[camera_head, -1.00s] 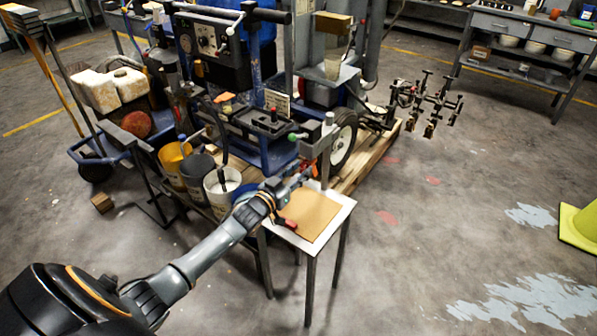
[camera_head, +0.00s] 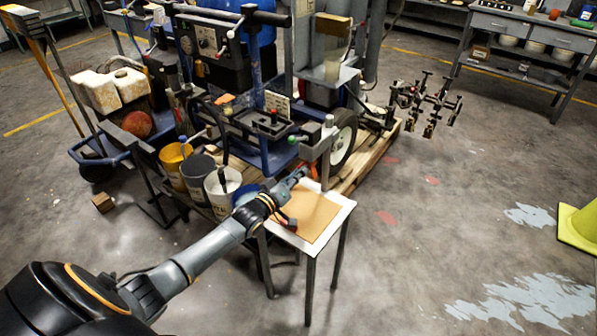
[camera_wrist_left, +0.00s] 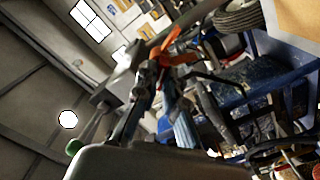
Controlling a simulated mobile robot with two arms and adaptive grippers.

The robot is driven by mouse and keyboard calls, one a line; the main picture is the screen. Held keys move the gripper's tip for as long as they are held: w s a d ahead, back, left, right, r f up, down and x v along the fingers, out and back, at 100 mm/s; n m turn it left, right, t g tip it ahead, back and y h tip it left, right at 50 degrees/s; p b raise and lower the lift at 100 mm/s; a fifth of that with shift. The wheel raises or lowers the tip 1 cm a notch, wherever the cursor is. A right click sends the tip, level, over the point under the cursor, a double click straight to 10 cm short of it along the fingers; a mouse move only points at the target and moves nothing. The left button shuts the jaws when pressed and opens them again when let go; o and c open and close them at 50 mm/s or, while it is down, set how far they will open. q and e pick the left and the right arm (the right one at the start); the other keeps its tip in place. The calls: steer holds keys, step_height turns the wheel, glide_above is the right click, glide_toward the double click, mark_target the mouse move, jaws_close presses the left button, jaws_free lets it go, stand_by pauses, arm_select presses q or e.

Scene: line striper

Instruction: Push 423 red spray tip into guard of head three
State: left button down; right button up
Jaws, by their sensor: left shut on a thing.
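My left gripper (camera_head: 298,174) is shut at the end of the arm reaching in from the lower left. It is beside the grey post and clamp (camera_head: 326,146) at the near corner of the line striper. The red spray tip in its jaws is too small and covered to make out clearly. An orange part (camera_wrist_left: 172,45) shows ahead in the left wrist view, perhaps the guard; I cannot tell whether the tip touches it. Head three cannot be told apart clearly. My right gripper is not in view.
A small white-topped stand (camera_head: 340,217) with a brown sheet (camera_head: 316,214) is under my left gripper. Several buckets (camera_head: 221,190) stand to the left. The floor to the right is clear up to a yellow cone (camera_head: 579,228).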

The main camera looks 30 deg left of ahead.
arm_select(q)
steer(key=shift+n, duration=1)
steer(key=n+b, duration=0.2)
steer(key=n, duration=0.7)
steer(key=shift+b, duration=0.4)
steer(key=shift+w, duration=0.1)
